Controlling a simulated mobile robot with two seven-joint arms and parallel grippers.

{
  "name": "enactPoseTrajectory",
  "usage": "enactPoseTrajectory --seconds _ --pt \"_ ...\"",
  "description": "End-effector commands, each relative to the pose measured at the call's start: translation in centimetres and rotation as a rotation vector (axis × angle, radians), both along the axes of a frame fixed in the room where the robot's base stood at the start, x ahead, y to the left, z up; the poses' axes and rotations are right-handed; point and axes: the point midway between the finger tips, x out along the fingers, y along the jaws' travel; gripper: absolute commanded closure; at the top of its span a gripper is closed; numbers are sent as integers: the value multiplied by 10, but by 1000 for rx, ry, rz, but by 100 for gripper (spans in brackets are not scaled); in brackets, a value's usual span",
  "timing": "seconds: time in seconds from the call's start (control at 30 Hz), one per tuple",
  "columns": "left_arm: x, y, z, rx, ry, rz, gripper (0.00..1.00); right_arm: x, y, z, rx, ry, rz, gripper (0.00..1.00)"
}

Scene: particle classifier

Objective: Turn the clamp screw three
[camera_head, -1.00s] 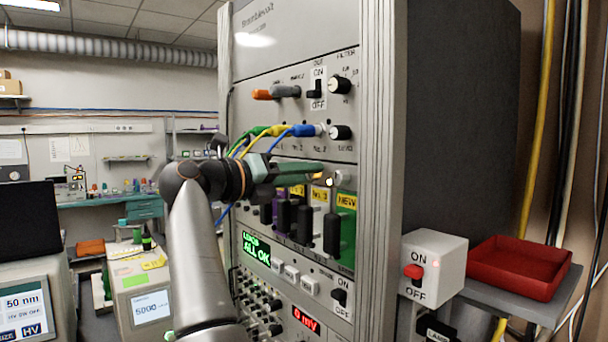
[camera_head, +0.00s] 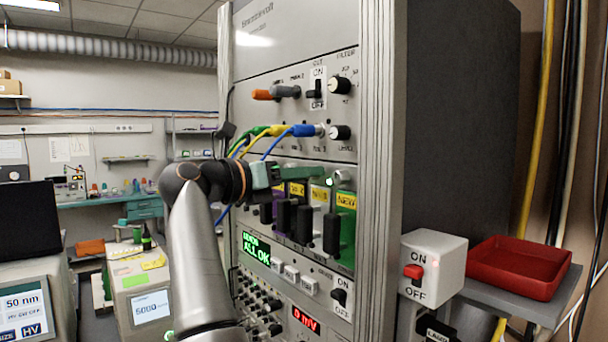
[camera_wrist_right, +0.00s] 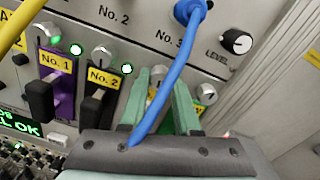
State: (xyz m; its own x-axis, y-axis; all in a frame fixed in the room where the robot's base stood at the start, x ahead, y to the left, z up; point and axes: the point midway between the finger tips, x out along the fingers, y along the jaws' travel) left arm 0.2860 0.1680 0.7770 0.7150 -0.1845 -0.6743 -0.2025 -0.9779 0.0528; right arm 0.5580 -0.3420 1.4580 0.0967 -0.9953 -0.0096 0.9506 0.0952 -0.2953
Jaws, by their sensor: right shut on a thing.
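The clamp screws are silver knobs in a row above the modules. Clamp screw three (camera_wrist_right: 158,79) shows in the right wrist view between the green fingers of my right gripper (camera_wrist_right: 160,88). The fingers are closed on its sides and partly hide it. In the head view the right gripper (camera_head: 308,174) reaches the rack front at the third module's yellow label (camera_head: 320,194). A green light (camera_head: 330,182) glows just right of the fingers. The left gripper is not in view.
Screws one (camera_wrist_right: 50,31) and two (camera_wrist_right: 102,55) stand left of the gripper, screw four (camera_wrist_right: 207,93) close at its right. A blue cable (camera_wrist_right: 172,75) hangs across the wrist view in front of the fingers. Black module handles (camera_head: 332,233) stick out below. A red tray (camera_head: 517,268) sits right of the rack.

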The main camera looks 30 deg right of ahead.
Motion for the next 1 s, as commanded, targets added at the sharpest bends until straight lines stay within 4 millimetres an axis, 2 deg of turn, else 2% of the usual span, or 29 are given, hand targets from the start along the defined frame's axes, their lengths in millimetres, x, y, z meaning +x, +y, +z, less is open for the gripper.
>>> enactPoseTrajectory --seconds 0.2,0.23,0.47,0.77,0.87,1.0 --pt "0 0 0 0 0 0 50 0 0 -1 1 2 1 100" --pt "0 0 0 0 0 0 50 0 0 -1 1 2 1 67" --pt "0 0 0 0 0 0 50 0 0 0 1 3 1 41" --pt "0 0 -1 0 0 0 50 0 2 0 0 2 1 39" --pt "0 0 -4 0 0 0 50 -1 9 -1 -2 1 1 39" --pt "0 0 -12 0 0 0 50 -3 33 -1 -5 2 1 39"
